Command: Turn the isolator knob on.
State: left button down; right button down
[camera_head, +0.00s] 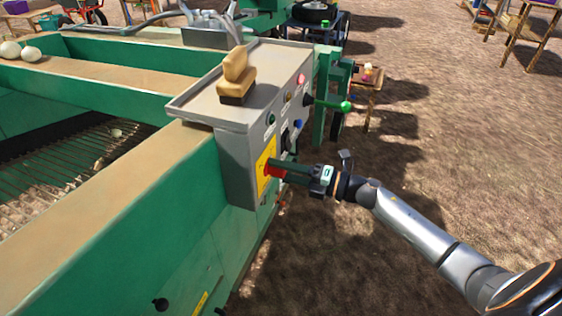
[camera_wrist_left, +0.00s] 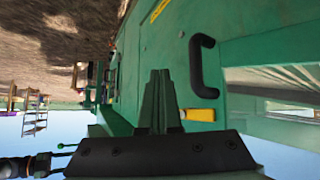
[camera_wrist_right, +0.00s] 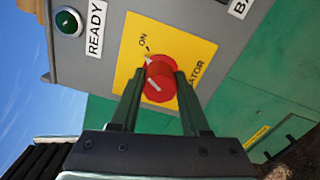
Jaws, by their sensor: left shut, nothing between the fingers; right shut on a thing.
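The red isolator knob (camera_wrist_right: 160,80) sits on a yellow plate (camera_wrist_right: 190,47) with the word ON and part of the word ISOLATOR. A white mark on the knob's upper edge lies just below ON. My right gripper (camera_wrist_right: 160,82) is shut on the knob, one finger on each side.
A green lamp (camera_wrist_right: 68,21) marked READY is on the same panel. A brush (camera_head: 236,78) stands on the box top. A green-tipped lever (camera_head: 345,106) sticks out beyond the knob. A black handle (camera_wrist_left: 203,75) is beside my left gripper. Open ground lies right of the machine.

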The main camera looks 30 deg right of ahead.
jog(key=shift+r+m+p, duration=0.15)
jog(key=shift+m+p, duration=0.3)
jog(key=shift+m, duration=0.25)
pick_arm(q)
jog(key=shift+s+a+r+p, duration=0.35)
jog(key=shift+s+a+r, duration=0.05)
jog(key=shift+s+a, duration=0.15)
pick_arm(e)
jog(key=shift+m, duration=0.6)
pick_arm(q)
jog(key=shift+s+a+f+y, duration=0.1)
jog(key=shift+a+f+y, duration=0.05)
jog(key=shift+a+y, duration=0.15)
jog(key=shift+d, duration=0.1)
pick_arm(e)
jog(key=c, duration=0.8)
grip_release()
jog(key=o, duration=0.4)
pick_arm(q)
jog(key=shift+d+r, duration=0.15)
jog(key=shift+r, duration=0.1)
jog(key=shift+w, duration=0.2)
pick_arm(e)
jog(key=shift+s+f, duration=0.1)
jog(key=shift+f, duration=0.1)
